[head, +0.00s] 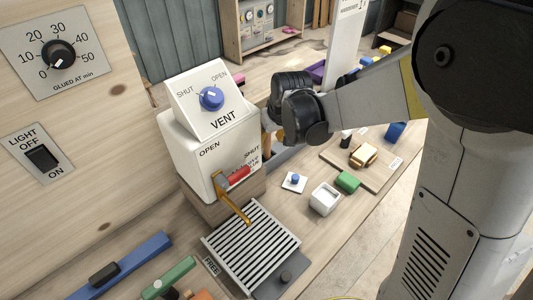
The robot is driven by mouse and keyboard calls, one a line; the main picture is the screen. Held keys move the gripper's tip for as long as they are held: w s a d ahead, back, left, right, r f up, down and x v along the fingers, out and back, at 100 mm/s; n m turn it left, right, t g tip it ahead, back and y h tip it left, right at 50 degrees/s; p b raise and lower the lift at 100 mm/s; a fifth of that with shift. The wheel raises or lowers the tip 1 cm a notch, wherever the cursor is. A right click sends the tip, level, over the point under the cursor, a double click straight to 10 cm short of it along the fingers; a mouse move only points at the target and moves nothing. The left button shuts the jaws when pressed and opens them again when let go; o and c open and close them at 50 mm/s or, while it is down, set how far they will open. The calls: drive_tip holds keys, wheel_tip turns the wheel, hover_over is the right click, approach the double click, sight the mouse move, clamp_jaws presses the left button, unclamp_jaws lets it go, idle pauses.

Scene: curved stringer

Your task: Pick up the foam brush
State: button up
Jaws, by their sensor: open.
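I cannot make out the foam brush for certain in the head view; it may be hidden behind my arm or the vent box. My gripper (270,124) is at the end of my arm, which reaches in from the upper right. It is open and sits just right of the white vent box, which partly hides its fingers. A small orange piece (267,146) shows just below it, between the box and my dark wrist; I cannot tell what it is or whether it touches the gripper.
The white vent box (190,148) has a blue knob and a red-handled yellow lever (236,207). A slatted grille (250,243) lies in front. A wooden panel stands at left.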

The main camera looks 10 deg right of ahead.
sight(267, 144)
drive_tip(key=b+x, duration=0.1)
drive_tip(key=x, duration=0.3)
drive_tip(key=shift+w+a+f+b, duration=0.1)
drive_tip(key=shift+f+b, duration=0.05)
drive_tip(key=shift+b, duration=0.15)
drive_tip(key=c, duration=1)
clamp_jaws()
wheel_tip(267, 144, up, 18)
drive_tip(key=p, duration=0.6)
